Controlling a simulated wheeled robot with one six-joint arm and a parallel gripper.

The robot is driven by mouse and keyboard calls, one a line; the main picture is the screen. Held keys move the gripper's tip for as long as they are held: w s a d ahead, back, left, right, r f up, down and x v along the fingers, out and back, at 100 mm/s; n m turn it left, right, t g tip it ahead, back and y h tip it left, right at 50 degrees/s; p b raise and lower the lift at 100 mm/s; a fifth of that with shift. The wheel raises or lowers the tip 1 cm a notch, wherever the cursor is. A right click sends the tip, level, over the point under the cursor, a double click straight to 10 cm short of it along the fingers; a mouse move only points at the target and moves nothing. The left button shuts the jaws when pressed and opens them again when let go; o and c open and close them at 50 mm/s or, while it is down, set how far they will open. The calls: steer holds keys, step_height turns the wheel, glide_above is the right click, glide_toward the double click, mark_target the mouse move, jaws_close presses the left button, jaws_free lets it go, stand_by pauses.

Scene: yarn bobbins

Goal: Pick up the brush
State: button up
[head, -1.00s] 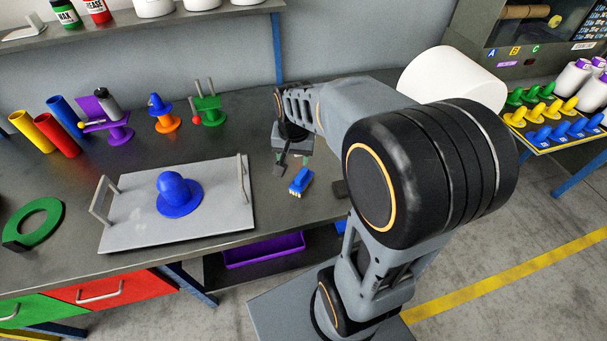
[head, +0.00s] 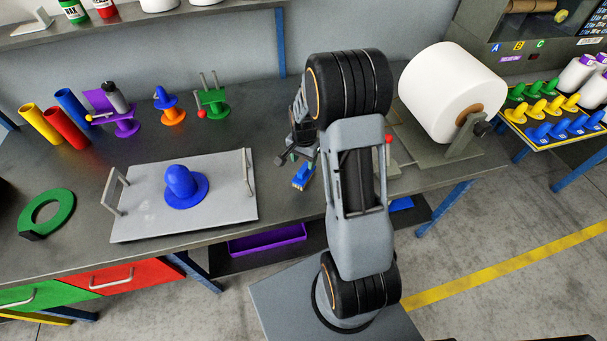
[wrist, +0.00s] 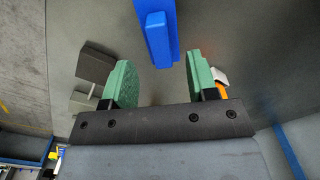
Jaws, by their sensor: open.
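The brush (head: 302,177) is small and blue with yellowish bristles. It lies on the dark workbench near its front edge, right of the grey tray, in the head view. In the wrist view the blue brush (wrist: 157,35) shows at the top centre, ahead of and between the green fingertips, apart from both. My gripper (wrist: 160,82) is open and empty. In the head view my gripper (head: 298,155) is just behind and above the brush, partly hidden by my arm.
A grey tray (head: 135,215) with a blue bobbin (head: 180,182) lies left of the brush. A large white roll (head: 440,90) on a stand is to the right. Coloured holders and tubes stand at the back left. A green ring (head: 38,222) lies at the far left.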

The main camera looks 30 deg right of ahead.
mark_target(304, 167)
steer(key=shift+w+f+p, duration=0.1)
steer(key=shift+f+p, duration=0.6)
steer(key=shift+f, duration=2)
steer(key=shift+c, duration=0.2)
jaws_close()
steer(key=shift+r, duration=0.1)
steer(key=shift+r, duration=0.5)
steer(key=s+d+r+b, duration=0.1)
steer(key=s+r+b, duration=0.1)
steer(key=s+r, duration=0.9)
steer(key=s, duration=0.3)
steer(key=shift+d+r+b, duration=0.35)
steer(key=shift+r+b, duration=0.05)
